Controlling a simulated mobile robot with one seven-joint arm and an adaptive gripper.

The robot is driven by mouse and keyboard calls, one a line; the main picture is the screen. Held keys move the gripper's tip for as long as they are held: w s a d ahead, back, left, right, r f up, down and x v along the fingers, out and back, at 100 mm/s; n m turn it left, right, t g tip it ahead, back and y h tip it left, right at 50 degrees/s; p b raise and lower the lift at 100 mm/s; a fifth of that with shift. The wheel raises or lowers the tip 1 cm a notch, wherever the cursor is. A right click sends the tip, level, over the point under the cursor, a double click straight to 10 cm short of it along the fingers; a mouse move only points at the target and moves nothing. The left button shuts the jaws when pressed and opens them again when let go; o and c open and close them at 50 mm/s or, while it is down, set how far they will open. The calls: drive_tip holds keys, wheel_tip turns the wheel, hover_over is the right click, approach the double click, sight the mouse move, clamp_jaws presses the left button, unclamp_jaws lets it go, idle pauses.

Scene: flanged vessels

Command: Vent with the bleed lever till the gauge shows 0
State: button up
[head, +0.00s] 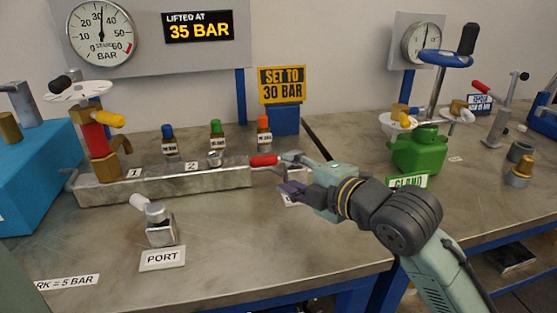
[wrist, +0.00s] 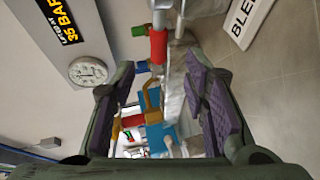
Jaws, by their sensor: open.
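The red-handled bleed lever (head: 263,160) is at the right end of the grey manifold block (head: 170,183). My gripper (head: 284,173) is open beside that end. In the wrist view, the red handle (wrist: 158,45) shows beyond the space between my open purple-padded fingers (wrist: 160,105); contact cannot be told. A label starting "BLE" (wrist: 252,18) is close by. The round pressure gauge (head: 101,33) is on the back panel, its needle pointing nearly straight up, around 30. The gauge also shows in the wrist view (wrist: 88,72).
A red-bodied valve with a white handwheel (head: 90,130) stands on the block's left end. Small capped bottles (head: 217,133) stand behind it. A PORT fitting (head: 160,225) is in front. A green vessel (head: 420,150) stands right of my arm. The front bench middle is clear.

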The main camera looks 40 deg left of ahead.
sight(267, 163)
drive_tip(key=p+x, duration=0.2)
drive_tip(key=x, duration=0.8)
drive_tip(key=shift+a+p, duration=0.2)
drive_tip(key=shift+p, duration=0.2)
clamp_jaws()
